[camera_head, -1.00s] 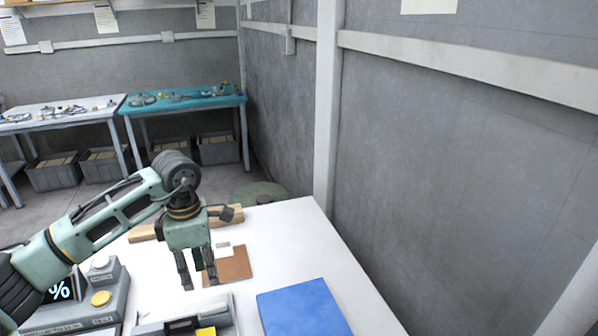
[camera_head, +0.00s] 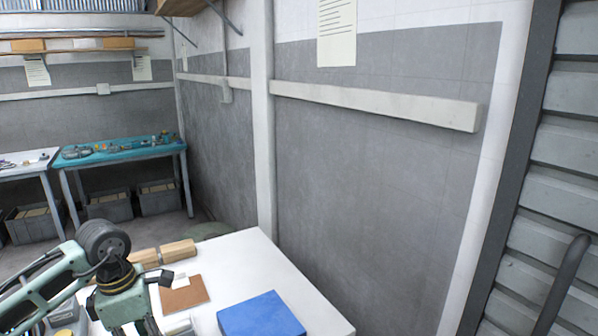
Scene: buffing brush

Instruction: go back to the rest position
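My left gripper (camera_head: 135,328) hangs pointing down over the left part of the white table at the bottom of the head view. Its fingers are spread apart with nothing seen between them, and their tips are at or past the lower picture edge. My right gripper is out of view. The brown pad (camera_head: 186,296) lies on the table just right of my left gripper. Behind it are wooden blocks (camera_head: 178,250), partly behind my arm.
The blue mat or box (camera_head: 262,316) lies on the white table (camera_head: 245,262), with bare tabletop behind it. A grey wall and post (camera_head: 263,150) stand behind the table. A teal-topped bench (camera_head: 118,151) is at the far left, a ribbed shutter (camera_head: 560,200) at the right.

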